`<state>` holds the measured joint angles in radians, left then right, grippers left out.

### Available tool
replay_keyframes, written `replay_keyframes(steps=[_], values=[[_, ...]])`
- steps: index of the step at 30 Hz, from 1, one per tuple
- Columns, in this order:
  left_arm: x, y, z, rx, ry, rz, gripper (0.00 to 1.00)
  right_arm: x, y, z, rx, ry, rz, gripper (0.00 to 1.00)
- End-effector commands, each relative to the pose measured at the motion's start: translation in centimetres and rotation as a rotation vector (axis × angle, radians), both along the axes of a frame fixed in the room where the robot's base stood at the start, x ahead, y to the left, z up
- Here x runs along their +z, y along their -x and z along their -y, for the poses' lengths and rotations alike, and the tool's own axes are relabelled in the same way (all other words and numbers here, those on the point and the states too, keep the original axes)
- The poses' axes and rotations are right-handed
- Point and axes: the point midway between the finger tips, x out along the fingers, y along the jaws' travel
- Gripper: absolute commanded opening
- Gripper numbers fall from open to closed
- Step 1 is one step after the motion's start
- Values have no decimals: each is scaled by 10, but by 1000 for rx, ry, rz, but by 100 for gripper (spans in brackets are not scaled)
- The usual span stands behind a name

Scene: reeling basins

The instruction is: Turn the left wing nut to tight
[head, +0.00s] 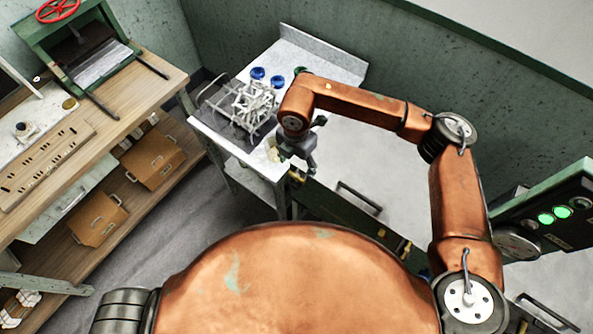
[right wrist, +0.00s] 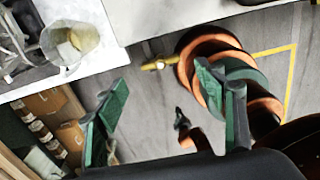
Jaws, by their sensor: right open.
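A small brass piece (right wrist: 158,63), which looks like the left wing nut, sticks out below the front edge of the white counter in the right wrist view. A yellow bit of it shows beside my right gripper in the head view (head: 297,177). Whether it is tight or loose I cannot tell. My right gripper (right wrist: 163,88) is open and empty, its two green fingers apart with the brass piece beyond and between them. In the head view my right gripper (head: 306,160) hangs at the counter's front edge. My left gripper is out of view.
A beaker (right wrist: 72,42) stands near the counter corner. A white rack (head: 250,107) and blue knobs (head: 258,73) sit farther back. A wooden bench (head: 150,75) with boxes below is at left. A panel with green lights (head: 553,215) is at right.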

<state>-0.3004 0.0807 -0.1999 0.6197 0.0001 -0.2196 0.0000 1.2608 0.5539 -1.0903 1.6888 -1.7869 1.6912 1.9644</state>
Motion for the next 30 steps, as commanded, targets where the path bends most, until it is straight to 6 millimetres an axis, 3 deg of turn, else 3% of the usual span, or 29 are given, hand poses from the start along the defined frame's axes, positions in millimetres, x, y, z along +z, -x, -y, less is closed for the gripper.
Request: replay_keyframes(steps=[3,10,30], values=[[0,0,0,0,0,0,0,25,-1,0,0,0,3,64],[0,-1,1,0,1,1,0,55,0,0,-1,-1,-1,64],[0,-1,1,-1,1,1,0,61,0,0,-1,0,-1,64]])
